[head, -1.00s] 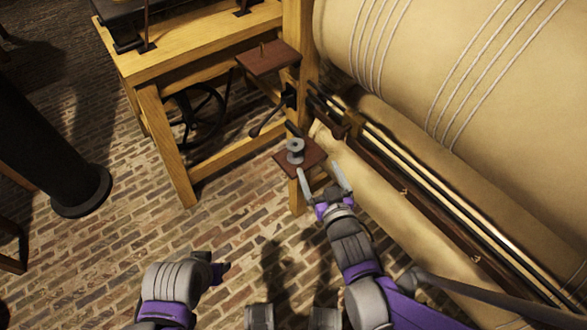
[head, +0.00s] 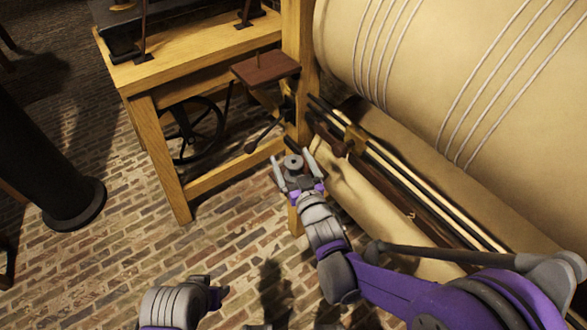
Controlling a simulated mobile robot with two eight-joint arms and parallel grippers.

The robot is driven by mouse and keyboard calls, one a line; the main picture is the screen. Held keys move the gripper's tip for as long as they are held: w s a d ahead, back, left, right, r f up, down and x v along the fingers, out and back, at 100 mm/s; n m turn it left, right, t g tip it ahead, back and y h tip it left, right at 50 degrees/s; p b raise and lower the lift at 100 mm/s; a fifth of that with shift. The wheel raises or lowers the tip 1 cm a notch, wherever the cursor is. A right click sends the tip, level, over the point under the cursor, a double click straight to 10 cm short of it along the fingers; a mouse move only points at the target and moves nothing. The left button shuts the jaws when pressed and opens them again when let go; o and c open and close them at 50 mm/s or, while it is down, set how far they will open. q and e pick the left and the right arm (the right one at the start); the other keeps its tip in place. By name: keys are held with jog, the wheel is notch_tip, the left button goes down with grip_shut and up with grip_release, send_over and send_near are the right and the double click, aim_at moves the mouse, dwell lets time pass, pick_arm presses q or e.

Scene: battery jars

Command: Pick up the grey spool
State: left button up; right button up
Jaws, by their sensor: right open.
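The grey spool (head: 293,162) stands on a small dark red platform on a wooden post, in the middle of the head view. My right gripper (head: 292,165) is open, with one finger to the left of the spool and one to its right. The jaws are around it in this view; whether a finger touches it I cannot tell. The gripper hides the lower part of the spool and most of its platform. My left gripper (head: 216,292) is low in the view, away from the spool, and its jaws are too small to judge.
A large tan roller (head: 440,70) wound with cords and dark rails (head: 400,185) stand close on the right. A wooden bench frame (head: 160,140) with a dark wheel (head: 195,130) is behind left. Another dark red platform (head: 265,68) has a peg. The brick floor in front is clear.

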jog(key=shift+w+a, duration=0.2)
jog(key=shift+w, duration=0.35)
jog(key=c, duration=1.4)
jog(key=shift+c, duration=0.2)
jog(key=shift+r, duration=0.15)
